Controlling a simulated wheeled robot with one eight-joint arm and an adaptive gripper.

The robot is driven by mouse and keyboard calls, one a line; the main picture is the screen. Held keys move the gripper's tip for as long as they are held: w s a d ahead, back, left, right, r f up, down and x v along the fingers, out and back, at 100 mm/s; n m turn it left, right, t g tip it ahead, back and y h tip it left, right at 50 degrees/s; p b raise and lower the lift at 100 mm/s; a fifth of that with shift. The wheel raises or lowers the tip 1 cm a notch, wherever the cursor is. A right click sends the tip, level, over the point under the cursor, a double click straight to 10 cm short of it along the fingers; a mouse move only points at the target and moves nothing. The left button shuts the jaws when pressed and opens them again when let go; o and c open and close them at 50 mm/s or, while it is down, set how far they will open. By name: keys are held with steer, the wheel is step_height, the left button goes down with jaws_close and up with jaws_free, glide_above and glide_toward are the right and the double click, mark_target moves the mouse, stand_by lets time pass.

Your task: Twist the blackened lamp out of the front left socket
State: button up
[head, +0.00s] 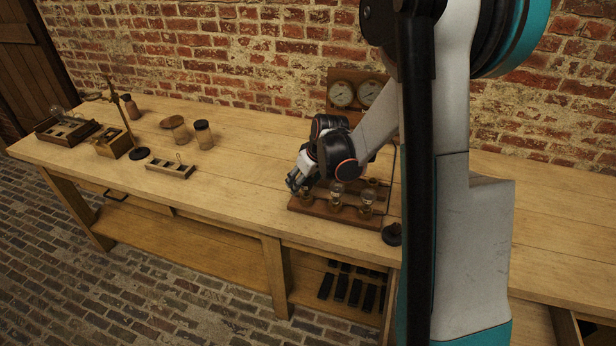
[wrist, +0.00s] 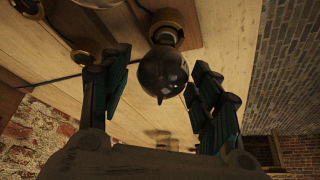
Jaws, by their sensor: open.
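The blackened lamp (wrist: 163,74) is a dark, glossy bulb in the middle of the wrist view. Its neck sits in a brass socket (wrist: 167,31). My gripper (wrist: 158,62) is open, with one finger on each side of the bulb; I cannot tell whether either finger touches it. In the head view my gripper (head: 298,181) is low over the left end of the wooden lamp board (head: 345,215), above the front left socket (head: 306,199). The blackened lamp is hidden there behind my gripper.
Two clearer lamps (head: 336,191) (head: 367,194) stand on the board to the right. A wire frame (head: 392,160) and a dark knob (head: 392,235) are beside them. Gauges (head: 342,94) stand behind. Jars (head: 203,134) and a wooden tray (head: 170,169) stand left, with bare bench between.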

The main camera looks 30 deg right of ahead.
steer(key=shift+x, duration=0.8)
steer(key=c, duration=1.3)
steer(key=n, duration=0.2)
steer(key=n+y, duration=0.1)
steer(key=n+g+y+b, duration=0.1)
steer(key=n, duration=0.1)
steer(key=shift+s+a+n, duration=0.15)
steer(key=shift+a+n, duration=0.25)
steer(key=shift+n, duration=0.3)
